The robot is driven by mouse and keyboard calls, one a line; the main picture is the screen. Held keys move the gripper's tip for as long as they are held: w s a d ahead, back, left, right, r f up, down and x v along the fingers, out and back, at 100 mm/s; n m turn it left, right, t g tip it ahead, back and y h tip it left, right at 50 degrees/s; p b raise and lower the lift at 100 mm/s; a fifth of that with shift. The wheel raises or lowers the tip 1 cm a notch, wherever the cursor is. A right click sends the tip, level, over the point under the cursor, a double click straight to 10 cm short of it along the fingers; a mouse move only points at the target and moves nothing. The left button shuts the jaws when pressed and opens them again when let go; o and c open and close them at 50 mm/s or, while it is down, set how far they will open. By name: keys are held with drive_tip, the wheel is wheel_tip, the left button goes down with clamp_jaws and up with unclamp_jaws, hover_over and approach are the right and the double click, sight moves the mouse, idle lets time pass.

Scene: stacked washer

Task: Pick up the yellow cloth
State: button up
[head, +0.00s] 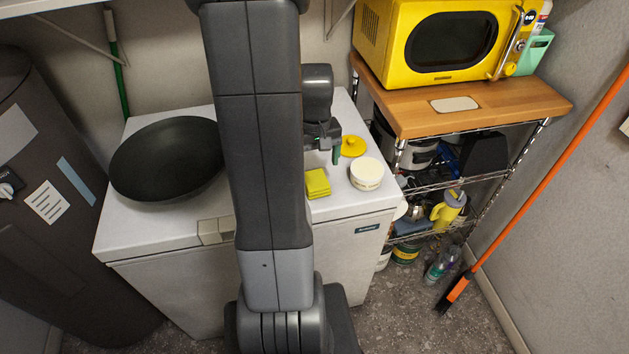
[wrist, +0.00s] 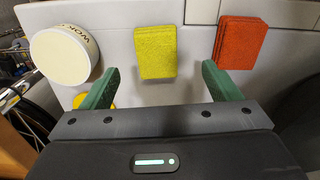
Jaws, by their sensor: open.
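The yellow cloth (head: 317,184) is a small folded rectangle lying on the white top of the appliance, partly beside my arm in the head view. In the wrist view the yellow cloth (wrist: 155,52) lies ahead of the fingertips, roughly centred between them and apart from both. My gripper (wrist: 157,80) is open and empty, its two green fingers spread wide. In the head view my gripper (head: 335,157) shows only in part, just above and behind the cloth.
A white round tub (head: 366,174) stands right of the cloth, with a yellow lid (head: 353,146) behind it. A red folded cloth (wrist: 240,42) lies on the other side. A black pan (head: 168,160) sits on the white top (head: 130,235) at left. A wooden-topped shelf (head: 430,115) holds a yellow microwave (head: 445,40).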

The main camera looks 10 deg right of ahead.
sight(316, 179)
drive_tip(key=shift+f, duration=1.5)
drive_tip(key=shift+w+d+f+p, duration=0.1)
drive_tip(key=shift+w+f+p, duration=0.1)
drive_tip(key=shift+f, duration=0.65)
drive_tip(key=shift+w+d+f+p, duration=0.1)
drive_tip(key=shift+f+p, duration=0.1)
drive_tip(key=shift+f, duration=0.65)
drive_tip(key=shift+w+d+f+p, duration=0.1)
drive_tip(key=shift+w+f+p, duration=0.1)
drive_tip(key=shift+f, duration=0.65)
drive_tip(key=shift+s, duration=0.1)
drive_tip(key=shift+c, duration=0.2)
drive_tip(key=c, duration=1)
